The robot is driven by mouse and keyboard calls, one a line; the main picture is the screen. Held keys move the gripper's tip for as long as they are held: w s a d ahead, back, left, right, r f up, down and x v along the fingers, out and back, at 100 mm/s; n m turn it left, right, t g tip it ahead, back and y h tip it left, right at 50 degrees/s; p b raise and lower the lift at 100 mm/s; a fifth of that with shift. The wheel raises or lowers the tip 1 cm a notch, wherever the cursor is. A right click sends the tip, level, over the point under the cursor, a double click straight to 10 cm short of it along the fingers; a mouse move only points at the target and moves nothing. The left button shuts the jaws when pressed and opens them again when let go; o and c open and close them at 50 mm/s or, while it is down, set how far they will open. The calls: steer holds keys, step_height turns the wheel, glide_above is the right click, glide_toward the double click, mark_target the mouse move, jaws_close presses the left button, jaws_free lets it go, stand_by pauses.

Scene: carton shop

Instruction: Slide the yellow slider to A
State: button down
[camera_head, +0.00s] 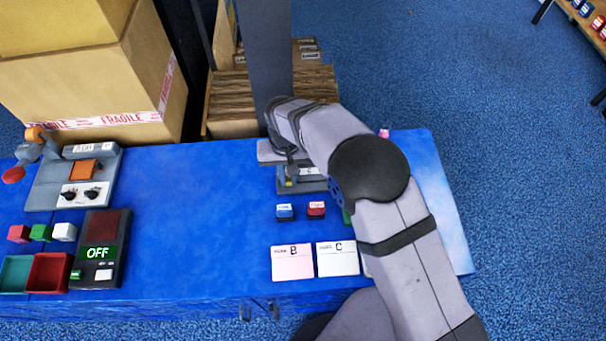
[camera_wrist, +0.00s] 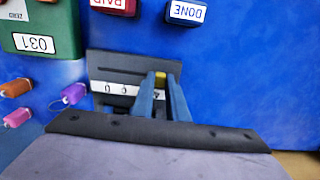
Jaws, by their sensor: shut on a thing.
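The slider unit (camera_wrist: 110,68) is a dark grey block with a white marked strip; in the wrist view it appears upside down and its marks are too small to read surely. The yellow slider (camera_wrist: 160,77) shows between the fingertips of my gripper (camera_wrist: 162,90), toward the right part of the unit in that view. My blue-grey fingers are shut on it and hide part of the strip. In the head view, my gripper (camera_head: 290,178) is over the unit (camera_head: 313,185) at the back right of the blue table, and a bit of yellow (camera_head: 289,183) shows there.
Cards B (camera_head: 292,262) and C (camera_head: 338,258) lie nearer the front edge. Small coloured tags (camera_wrist: 75,93) lie beside the unit. The table's middle is clear; cartons (camera_head: 100,90) stand behind it.

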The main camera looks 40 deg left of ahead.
mark_target(287, 179)
steer(key=shift+s+a+r, duration=0.1)
steer(key=shift+a, duration=0.1)
steer(key=c, duration=1.7)
jaws_free()
steer(key=shift+r+b, duration=0.75)
steer(key=shift+r, duration=2.9)
